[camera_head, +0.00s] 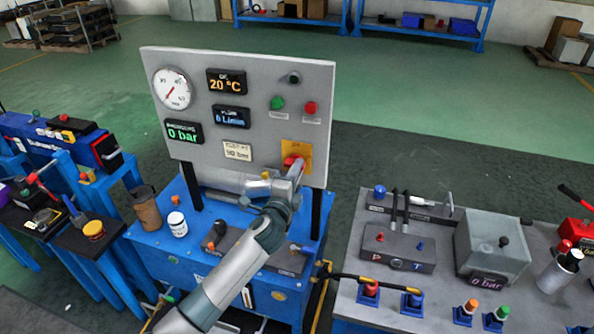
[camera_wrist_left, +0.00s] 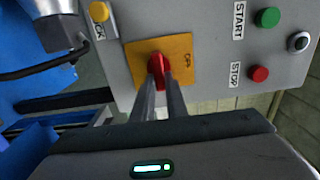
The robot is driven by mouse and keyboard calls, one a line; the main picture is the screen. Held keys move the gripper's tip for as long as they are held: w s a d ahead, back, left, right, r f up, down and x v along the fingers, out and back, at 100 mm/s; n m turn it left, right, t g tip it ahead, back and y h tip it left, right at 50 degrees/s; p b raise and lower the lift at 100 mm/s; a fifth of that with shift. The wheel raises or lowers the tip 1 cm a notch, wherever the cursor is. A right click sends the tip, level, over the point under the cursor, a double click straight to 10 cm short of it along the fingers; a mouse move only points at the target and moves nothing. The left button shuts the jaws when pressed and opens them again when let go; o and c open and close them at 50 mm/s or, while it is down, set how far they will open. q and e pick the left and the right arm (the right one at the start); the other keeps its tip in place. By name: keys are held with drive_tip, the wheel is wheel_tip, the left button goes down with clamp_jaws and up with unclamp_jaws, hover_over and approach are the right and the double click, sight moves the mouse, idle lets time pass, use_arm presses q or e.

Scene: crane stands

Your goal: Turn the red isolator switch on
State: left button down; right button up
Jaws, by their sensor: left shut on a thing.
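The red isolator switch (camera_wrist_left: 156,66) is a red knob on a yellow square plate on the grey control panel (camera_head: 240,75). In the head view the knob (camera_head: 292,161) shows at the panel's lower right, partly hidden by my gripper. My left gripper (camera_wrist_left: 162,85) reaches the knob from the front, and its two fingers are shut on it. In the head view the left gripper (camera_head: 294,172) is at the yellow plate (camera_head: 304,151). Lettering on the plate is partly readable in the wrist view. My right gripper is not in view.
A green button (camera_head: 277,103) and a red button (camera_head: 311,107) sit above the switch. A blue bench (camera_head: 160,245) below holds a white jar (camera_head: 177,224) and a brown cylinder (camera_head: 145,207). A grey bench (camera_head: 350,290) with fittings stands at the right.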

use_arm(q)
drive_tip(key=c, duration=1.8)
unclamp_jaws()
drive_tip(key=shift+o, duration=0.2)
drive_tip(key=shift+s, duration=0.1)
drive_tip(key=b+v, duration=0.3)
drive_tip(key=v, duration=1.4)
drive_tip(key=shift+b, duration=0.35)
